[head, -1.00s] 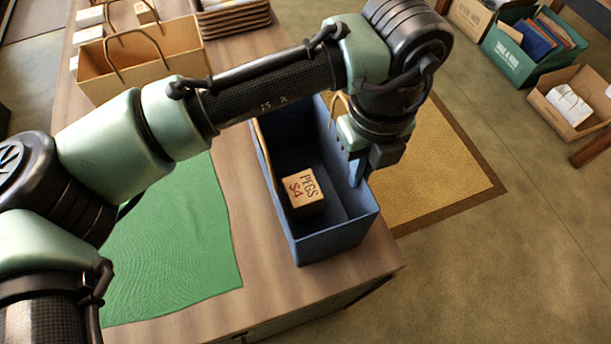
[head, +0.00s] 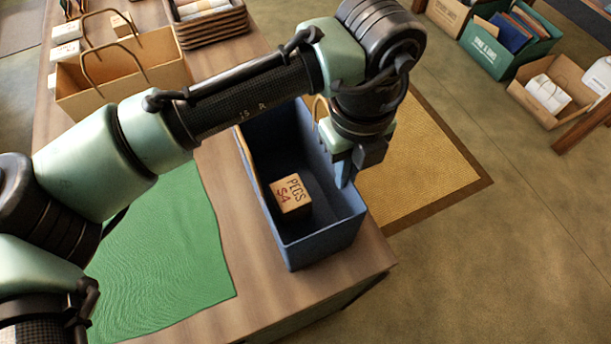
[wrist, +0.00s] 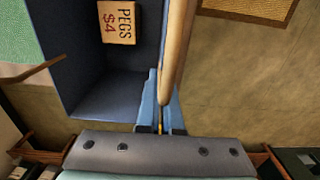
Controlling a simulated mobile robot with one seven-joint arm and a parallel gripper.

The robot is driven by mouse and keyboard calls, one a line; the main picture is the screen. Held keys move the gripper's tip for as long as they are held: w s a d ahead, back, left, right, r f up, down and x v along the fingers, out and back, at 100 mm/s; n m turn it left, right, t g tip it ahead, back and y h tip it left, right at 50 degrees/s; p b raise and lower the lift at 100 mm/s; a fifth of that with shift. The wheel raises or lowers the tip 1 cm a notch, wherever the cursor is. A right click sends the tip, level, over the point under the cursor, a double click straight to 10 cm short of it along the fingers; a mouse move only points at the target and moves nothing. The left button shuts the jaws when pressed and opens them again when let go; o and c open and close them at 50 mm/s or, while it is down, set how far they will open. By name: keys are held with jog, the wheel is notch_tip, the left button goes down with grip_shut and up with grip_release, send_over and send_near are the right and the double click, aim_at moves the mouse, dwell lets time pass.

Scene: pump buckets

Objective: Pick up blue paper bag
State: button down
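The blue paper bag (head: 322,248) stands upright and open-topped on the wooden table, near its right edge. A box marked PEGS $4 (head: 291,195) lies inside it; in the wrist view the box (wrist: 117,22) is at the top. My gripper (head: 345,173) points down at the bag's right wall. In the wrist view my blue fingertips (wrist: 161,100) are close together at the bag's tan handle (wrist: 181,40), which runs down between them. They look shut on the handle, though the handle partly hides the contact. The bag's wall (wrist: 85,85) is left of the fingers.
A green cloth (head: 165,250) lies left of the bag. A tan paper bag (head: 120,80) and stacked trays (head: 215,30) stand farther back on the table. A yellow mat (head: 430,160) and several boxes, including a green crate (head: 490,50), are on the floor to the right.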

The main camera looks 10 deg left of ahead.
jog(key=shift+r, duration=0.1)
notch_tip(320, 180, up, 10)
jog(key=shift+f, duration=0.1)
dwell(1.1)
